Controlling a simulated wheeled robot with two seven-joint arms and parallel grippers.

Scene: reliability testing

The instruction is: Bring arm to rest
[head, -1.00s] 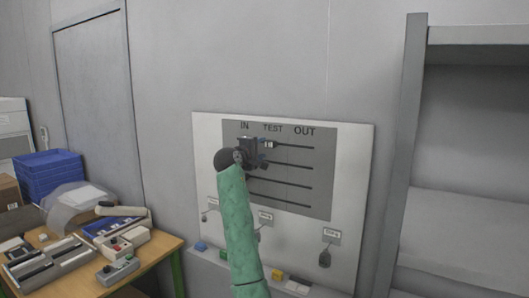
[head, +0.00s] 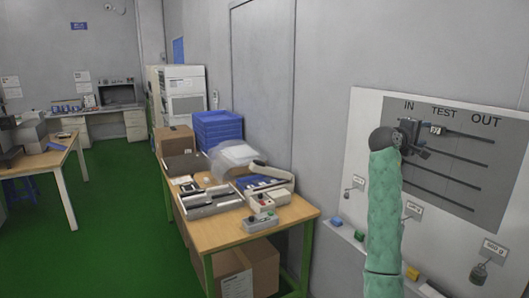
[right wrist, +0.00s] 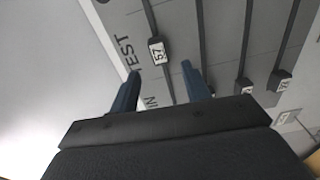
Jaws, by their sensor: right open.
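My right gripper (head: 414,136) is at the end of the arm in a green sleeve, raised in front of the wall-mounted test panel (head: 365,125). The panel carries the words IN, TEST and OUT and several dark slots. In the right wrist view the two blue fingers (right wrist: 163,84) stand apart with nothing between them. A slider block with a white number tag (right wrist: 157,50) sits on a slot just beyond the fingertips. It also shows in the head view (head: 436,129), right beside the gripper. My left gripper is not in view.
A wooden table (head: 212,236) with trays and small devices stands left of the panel. Blue crates (head: 218,132) and a cardboard box (head: 174,140) are behind it. Key tags (head: 479,271) hang low on the panel. Green floor (head: 120,220) is open at the left.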

